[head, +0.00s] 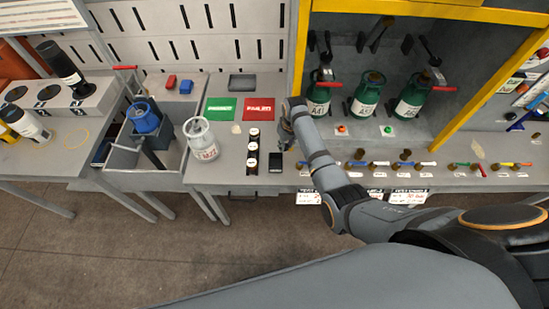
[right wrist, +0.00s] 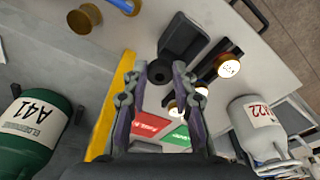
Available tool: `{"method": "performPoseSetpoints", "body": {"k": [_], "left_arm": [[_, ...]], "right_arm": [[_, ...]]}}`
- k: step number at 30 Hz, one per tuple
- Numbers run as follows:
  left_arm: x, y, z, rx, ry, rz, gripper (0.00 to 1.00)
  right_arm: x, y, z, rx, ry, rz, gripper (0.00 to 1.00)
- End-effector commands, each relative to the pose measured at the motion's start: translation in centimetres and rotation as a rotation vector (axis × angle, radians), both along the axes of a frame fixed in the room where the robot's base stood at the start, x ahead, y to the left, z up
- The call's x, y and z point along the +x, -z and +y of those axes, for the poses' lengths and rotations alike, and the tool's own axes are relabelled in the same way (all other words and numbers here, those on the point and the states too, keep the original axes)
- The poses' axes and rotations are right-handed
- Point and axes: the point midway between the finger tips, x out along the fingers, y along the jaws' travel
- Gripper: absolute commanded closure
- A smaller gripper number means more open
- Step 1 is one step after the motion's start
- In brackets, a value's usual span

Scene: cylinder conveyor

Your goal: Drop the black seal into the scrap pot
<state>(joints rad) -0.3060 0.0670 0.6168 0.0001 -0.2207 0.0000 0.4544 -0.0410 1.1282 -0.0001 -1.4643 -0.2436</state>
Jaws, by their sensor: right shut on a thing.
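My right gripper (head: 287,140) is over the bench, just behind a small dark open box (head: 275,162), which may be the scrap pot. The box also shows beyond the fingers in the right wrist view (right wrist: 188,32). In the right wrist view the gripper (right wrist: 166,76) has a small black round piece with a dark centre (right wrist: 157,73) between its fingertips. It looks like the black seal, and the fingers are closed on it. In the head view the seal is too small to make out. My left gripper is not in view.
A black rack with white-topped pieces (head: 252,148) stands left of the box. A pale cylinder (head: 202,140) stands further left. Green (head: 221,109) and red (head: 258,109) mats lie behind. Green cylinders (head: 365,97) stand in a yellow-framed bay. Several small fittings line the bench at right.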

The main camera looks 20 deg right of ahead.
Motion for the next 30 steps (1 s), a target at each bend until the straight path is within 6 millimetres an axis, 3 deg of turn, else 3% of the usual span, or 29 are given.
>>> {"method": "performPoseSetpoints", "body": {"k": [3, 10, 24, 30], "left_arm": [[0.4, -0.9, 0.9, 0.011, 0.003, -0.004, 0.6], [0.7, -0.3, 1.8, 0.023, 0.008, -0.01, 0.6], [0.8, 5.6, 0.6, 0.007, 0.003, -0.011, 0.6], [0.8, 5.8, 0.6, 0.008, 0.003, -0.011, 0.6]], "right_arm": [[0.3, 0.1, 1.9, -0.006, -0.046, 0.001, 0.86], [0.4, 0.8, 2.0, -0.009, -0.051, 0.0, 0.86], [0.3, 6.3, 1.9, -0.008, -0.05, 0.001, 0.86], [0.3, 6.4, 1.9, -0.008, -0.05, 0.001, 0.86]]}}
